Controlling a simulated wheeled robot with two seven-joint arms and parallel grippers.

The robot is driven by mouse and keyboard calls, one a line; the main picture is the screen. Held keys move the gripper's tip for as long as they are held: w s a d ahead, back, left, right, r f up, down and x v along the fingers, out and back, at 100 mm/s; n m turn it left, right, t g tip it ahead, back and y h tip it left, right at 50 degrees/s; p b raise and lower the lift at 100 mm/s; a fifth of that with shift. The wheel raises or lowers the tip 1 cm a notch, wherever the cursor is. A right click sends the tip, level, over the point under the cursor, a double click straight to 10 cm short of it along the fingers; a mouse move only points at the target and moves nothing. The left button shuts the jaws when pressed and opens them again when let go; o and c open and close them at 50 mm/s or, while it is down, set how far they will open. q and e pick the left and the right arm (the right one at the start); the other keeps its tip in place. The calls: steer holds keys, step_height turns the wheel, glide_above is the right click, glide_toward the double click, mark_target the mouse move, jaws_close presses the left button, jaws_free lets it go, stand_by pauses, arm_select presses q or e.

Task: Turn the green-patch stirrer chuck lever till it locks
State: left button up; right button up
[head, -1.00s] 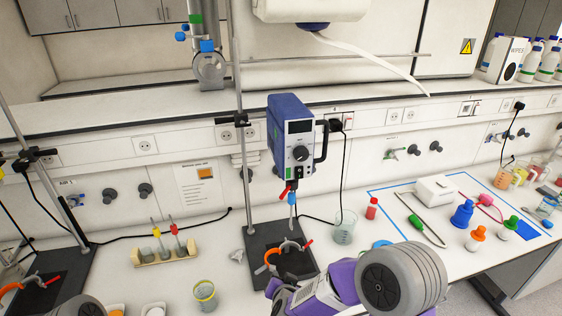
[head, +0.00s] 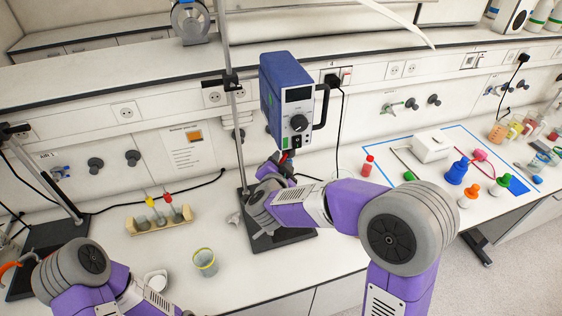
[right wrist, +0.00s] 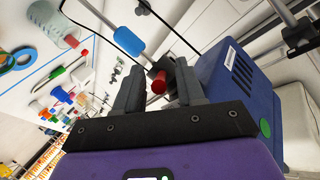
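The blue stirrer (head: 287,95) with a dial is clamped to an upright rod. In the right wrist view its housing (right wrist: 235,85) fills the right side and bears a green patch (right wrist: 265,128). The red chuck lever (right wrist: 158,82) shows end-on between the fingers of my right gripper (right wrist: 157,75), with gaps visible beside it. That gripper is open around the lever; contact is not clear. A blue sleeve on the shaft (right wrist: 128,40) lies just beyond. In the head view my right gripper (head: 280,167) is under the stirrer, partly hidden by my arm.
A black stand base (head: 270,240) lies under my right forearm. A tube rack (head: 160,220) and a beaker (head: 205,262) stand to its left. Bottles, including a blue one (head: 457,172), stand in a blue-taped area at right. A second rod stand is at far left.

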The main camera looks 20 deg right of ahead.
steer(key=shift+w+d, duration=0.1)
steer(key=shift+w, duration=0.1)
jaws_close()
stand_by(0.4)
